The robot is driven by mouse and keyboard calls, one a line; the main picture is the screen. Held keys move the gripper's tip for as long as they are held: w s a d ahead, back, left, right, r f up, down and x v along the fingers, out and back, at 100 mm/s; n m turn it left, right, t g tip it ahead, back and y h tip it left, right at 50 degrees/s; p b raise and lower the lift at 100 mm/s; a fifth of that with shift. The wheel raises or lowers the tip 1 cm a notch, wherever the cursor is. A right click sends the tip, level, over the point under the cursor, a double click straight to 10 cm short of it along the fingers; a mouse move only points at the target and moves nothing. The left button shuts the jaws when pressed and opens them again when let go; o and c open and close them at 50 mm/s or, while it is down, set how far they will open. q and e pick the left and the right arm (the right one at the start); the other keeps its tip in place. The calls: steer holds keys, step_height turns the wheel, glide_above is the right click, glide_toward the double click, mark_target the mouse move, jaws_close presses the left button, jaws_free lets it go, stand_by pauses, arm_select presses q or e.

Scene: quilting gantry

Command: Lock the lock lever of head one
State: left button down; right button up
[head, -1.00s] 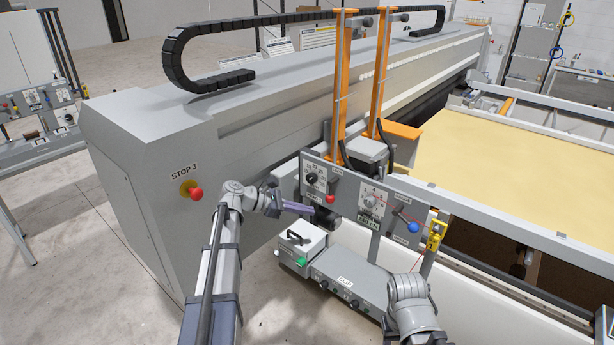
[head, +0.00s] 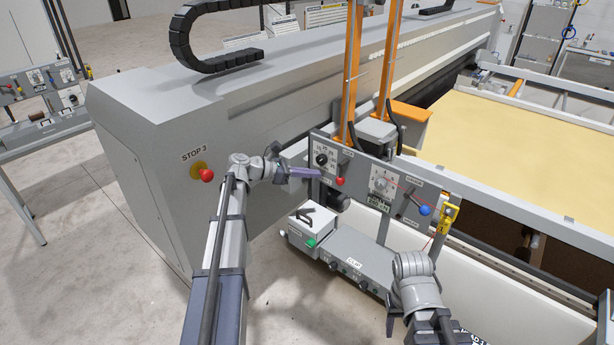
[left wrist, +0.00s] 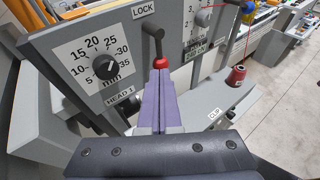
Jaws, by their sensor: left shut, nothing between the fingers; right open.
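The head one panel (head: 328,172) carries a numbered dial (left wrist: 106,66) and a LOCK label (left wrist: 143,9). Its lock lever has a red ball (head: 340,181); in the left wrist view the shaft (left wrist: 153,40) hangs below the LOCK label, ball (left wrist: 161,62) at its lower end. My left gripper (head: 319,173) is shut and empty, its purple fingers just left of the ball. In the left wrist view the fingertips (left wrist: 160,76) appear right at the ball's underside; I cannot tell whether they touch.
A second dial (head: 381,184) and a blue-ball lever (head: 425,211) sit to the right, with a yellow tag (head: 448,215) beside them. A grey CLIP box (head: 350,258) stands below. A red STOP 3 button (head: 206,175) is on the left housing.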

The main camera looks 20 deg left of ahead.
mark_target(340, 177)
arm_select(q)
steer(key=b+x, duration=0.1)
steer(key=x, duration=0.5)
stand_by(0.3)
steer(key=shift+f+n+b, duration=0.15)
steer(key=shift+n+b, duration=0.15)
steer(key=shift+b, duration=0.4)
steer(key=shift+d+h, duration=0.1)
steer(key=shift+h, duration=0.2)
